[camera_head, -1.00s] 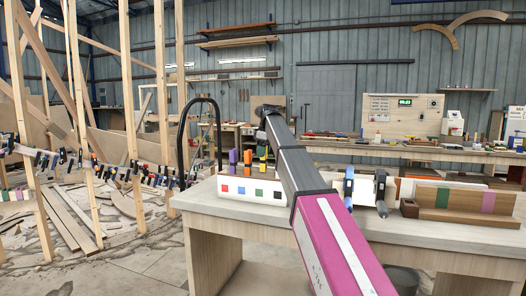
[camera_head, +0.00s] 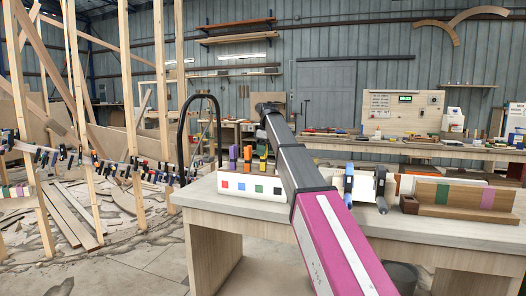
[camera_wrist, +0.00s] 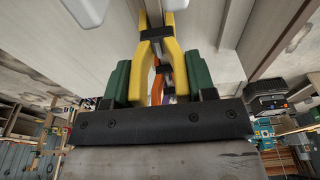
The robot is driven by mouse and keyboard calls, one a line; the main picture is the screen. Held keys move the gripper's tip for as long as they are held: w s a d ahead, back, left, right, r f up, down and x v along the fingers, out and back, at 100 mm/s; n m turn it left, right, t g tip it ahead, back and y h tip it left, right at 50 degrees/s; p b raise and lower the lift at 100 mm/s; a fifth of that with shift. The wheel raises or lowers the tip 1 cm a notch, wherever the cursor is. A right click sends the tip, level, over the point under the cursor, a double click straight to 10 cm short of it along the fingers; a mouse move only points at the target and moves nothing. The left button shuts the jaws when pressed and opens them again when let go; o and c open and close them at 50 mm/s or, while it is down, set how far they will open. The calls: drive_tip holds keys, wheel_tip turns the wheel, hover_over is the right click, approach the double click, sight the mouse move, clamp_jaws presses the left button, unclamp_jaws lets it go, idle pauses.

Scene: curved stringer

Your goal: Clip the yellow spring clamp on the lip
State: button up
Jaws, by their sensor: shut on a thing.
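In the wrist view, the yellow spring clamp (camera_wrist: 144,52) has a black pivot piece and stands between the green-sided fingers of my gripper (camera_wrist: 158,82). My gripper is shut on its legs. A pale bar shows between the clamp's far ends; I cannot tell if they touch it. In the head view, my gripper (camera_head: 268,106) is at the arm's far end, above the pale clamp rack (camera_head: 252,190), largely hidden by my arm. I cannot make out the lip with certainty; a curved strip carrying many clamps (camera_head: 130,171) runs along the left.
Purple (camera_head: 233,155) and orange (camera_head: 248,156) clamps stand on the rack at the left of the workbench (camera_head: 440,228). Blue-and-black clamps (camera_head: 381,190) and a brown wooden block (camera_head: 450,209) stand on its right. Timber posts (camera_head: 165,90) and loose planks (camera_head: 75,215) fill the left.

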drive_tip(key=shift+f, duration=0.2)
drive_tip(key=shift+f, duration=0.3)
drive_tip(key=o, duration=1.1)
drive_tip(key=shift+o, duration=0.2)
wheel_tip(320, 180, up, 11)
drive_tip(key=d, duration=0.1)
drive_tip(key=shift+s+d+f, duration=0.15)
drive_tip(key=shift+s+d, duration=0.1)
drive_tip(key=shift+s, duration=0.05)
